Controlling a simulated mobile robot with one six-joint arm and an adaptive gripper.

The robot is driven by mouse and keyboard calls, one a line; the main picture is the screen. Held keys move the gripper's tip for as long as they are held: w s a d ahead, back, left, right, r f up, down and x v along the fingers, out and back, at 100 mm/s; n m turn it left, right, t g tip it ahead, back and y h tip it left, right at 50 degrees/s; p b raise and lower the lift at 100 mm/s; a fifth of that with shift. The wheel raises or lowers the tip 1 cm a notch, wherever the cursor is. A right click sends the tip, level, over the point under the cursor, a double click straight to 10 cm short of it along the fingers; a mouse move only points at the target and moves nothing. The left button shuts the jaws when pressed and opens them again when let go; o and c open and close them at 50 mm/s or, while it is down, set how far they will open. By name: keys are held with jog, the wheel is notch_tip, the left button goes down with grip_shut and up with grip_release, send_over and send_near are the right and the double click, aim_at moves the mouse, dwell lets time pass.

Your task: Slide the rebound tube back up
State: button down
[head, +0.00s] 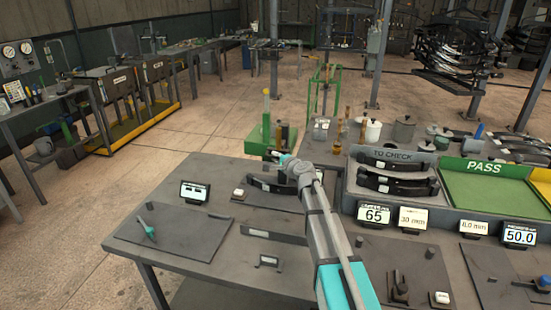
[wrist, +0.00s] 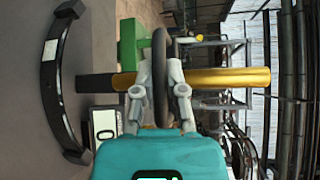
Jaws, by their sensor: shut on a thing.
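The rebound tube shows in the wrist view as a brass-yellow tube (wrist: 230,77) lying sideways across the picture, with a black end (wrist: 95,83) on the left. A dark ring (wrist: 161,50) stands across it. My gripper (wrist: 159,68) is shut on this dark ring, one finger on each side; its fingers hide part of the tube. Green stand parts (wrist: 129,45) show behind. In the head view my gripper (head: 279,157) is at the back edge of the bench, beside the green stand (head: 258,138); the brass tube (head: 280,138) shows small above it.
A curved dark spring leaf with a white label (wrist: 54,85) lies close by in the wrist view. The bench (head: 190,170) holds small displays. The TO CHECK rack (head: 395,155) with spring leaves and the green PASS tray (head: 490,190) stand right of my arm.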

jog(key=shift+r, duration=0.5)
jog(key=shift+w+p, duration=0.2)
jog(key=shift+p, duration=0.1)
jog(key=c, duration=0.7)
grip_release()
jog(key=shift+s+r, duration=0.1)
jog(key=shift+s, duration=0.1)
